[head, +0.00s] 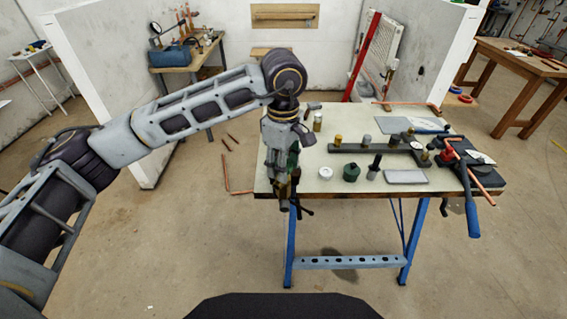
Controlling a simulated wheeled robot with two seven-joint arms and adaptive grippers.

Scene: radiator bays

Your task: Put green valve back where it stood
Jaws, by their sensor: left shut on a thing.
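My left gripper (282,186) points down at the left edge of the workbench (318,183). It is shut on a green valve (293,160), which shows only partly between and behind the fingers. I cannot tell whether the valve touches the bench top. A dark green, round, capped piece (351,172) stands on the bench to the right of the gripper. My right gripper is not in view.
A dark bar with brass fittings (375,148), a dark upright tool (374,167), a grey tray (406,177) and a brass-topped cylinder (317,122) are on the bench.

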